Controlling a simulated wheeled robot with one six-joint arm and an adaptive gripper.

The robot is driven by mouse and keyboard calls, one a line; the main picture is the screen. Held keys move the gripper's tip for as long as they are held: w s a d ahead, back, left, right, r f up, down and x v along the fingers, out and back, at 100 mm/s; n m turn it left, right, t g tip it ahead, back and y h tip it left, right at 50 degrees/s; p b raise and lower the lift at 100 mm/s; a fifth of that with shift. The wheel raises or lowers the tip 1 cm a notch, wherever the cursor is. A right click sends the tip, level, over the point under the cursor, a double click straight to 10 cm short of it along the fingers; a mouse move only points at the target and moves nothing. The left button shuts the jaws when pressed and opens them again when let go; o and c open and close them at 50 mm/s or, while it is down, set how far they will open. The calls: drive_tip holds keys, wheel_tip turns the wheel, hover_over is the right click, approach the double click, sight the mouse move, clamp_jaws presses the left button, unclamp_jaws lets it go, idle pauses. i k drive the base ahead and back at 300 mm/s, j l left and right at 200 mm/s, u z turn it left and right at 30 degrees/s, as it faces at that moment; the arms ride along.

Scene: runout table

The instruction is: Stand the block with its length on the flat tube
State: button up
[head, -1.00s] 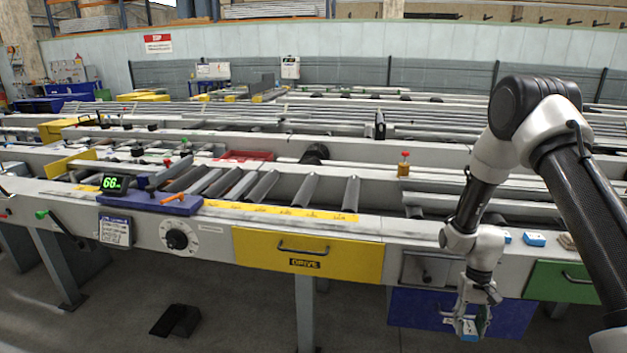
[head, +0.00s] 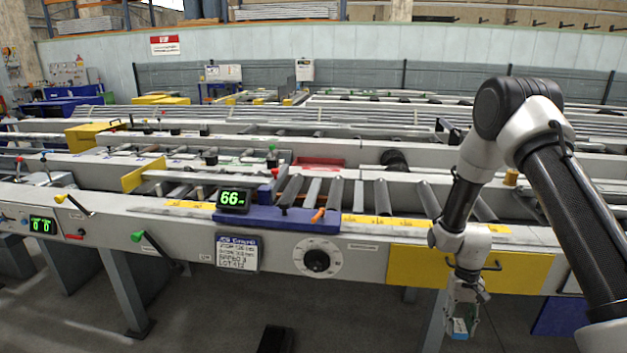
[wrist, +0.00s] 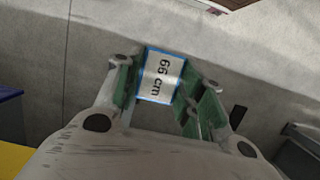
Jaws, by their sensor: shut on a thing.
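My gripper (head: 461,314) hangs low in front of the table, below the level of its top. It is shut on a small white block with blue edges (head: 460,326). A green display reading 66 (head: 232,200) stands on a blue mount on the table. I cannot tell which of the long pieces on the table is the flat tube.
The long roller table has a yellow drawer (head: 420,267) behind my gripper. A green-knobbed lever (head: 138,237), a printed card (head: 238,252) and a dial (head: 317,261) are on its front. Open floor lies in front, with a dark pedal (head: 275,340).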

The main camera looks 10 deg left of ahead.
sight(205, 175)
drive_tip(key=j, duration=3)
